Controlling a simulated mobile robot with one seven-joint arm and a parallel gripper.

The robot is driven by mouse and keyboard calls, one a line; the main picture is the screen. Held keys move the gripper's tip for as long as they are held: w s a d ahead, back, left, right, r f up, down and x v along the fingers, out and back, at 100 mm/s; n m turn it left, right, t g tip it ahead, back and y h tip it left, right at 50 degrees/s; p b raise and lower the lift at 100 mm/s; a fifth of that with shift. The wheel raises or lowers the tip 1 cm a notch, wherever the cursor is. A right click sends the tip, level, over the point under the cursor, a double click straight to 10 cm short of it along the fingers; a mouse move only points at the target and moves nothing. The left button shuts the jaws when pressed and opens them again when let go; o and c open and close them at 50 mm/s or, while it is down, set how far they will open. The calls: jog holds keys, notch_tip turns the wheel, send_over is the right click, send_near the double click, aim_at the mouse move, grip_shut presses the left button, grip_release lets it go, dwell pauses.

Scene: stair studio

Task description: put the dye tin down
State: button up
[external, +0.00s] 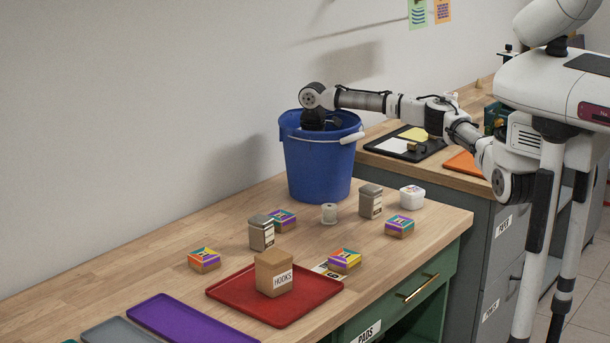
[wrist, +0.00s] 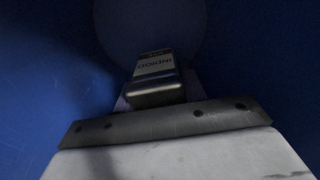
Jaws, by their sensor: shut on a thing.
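The dye tin (wrist: 155,72), a grey metal tin with a white label reading INDIGO, shows in the wrist view. My gripper (wrist: 157,95) is shut on it. The wrist view is filled with dark blue wall around the tin, so tin and gripper are inside the blue bucket (external: 318,172). In the external view my arm reaches over the bucket's rim from the right and its end goes down into the opening. The bucket wall hides the gripper and the tin there. I cannot tell whether the tin touches the bucket's floor.
Two similar tins (external: 261,233) (external: 371,201), a white tub (external: 412,197), a spool (external: 329,214) and several colourful boxes (external: 204,259) stand on the wooden counter (external: 408,258). A red tray (external: 222,289) holds a HOOKS box (external: 274,272). A purple tray (external: 190,322) lies at the front left.

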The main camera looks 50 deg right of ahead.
jog(key=shift+f+p, duration=0.4)
jog(key=shift+f, duration=1.6)
jog(key=o, duration=1.1)
jog(key=shift+f, duration=0.15)
jog(key=shift+c, duration=0.2)
notch_tip(320, 180, up, 12)
jog(key=shift+f+b, duration=0.25)
jog(key=shift+b, duration=0.8)
jog(key=shift+r, duration=0.45)
jog(key=shift+o, duration=0.5)
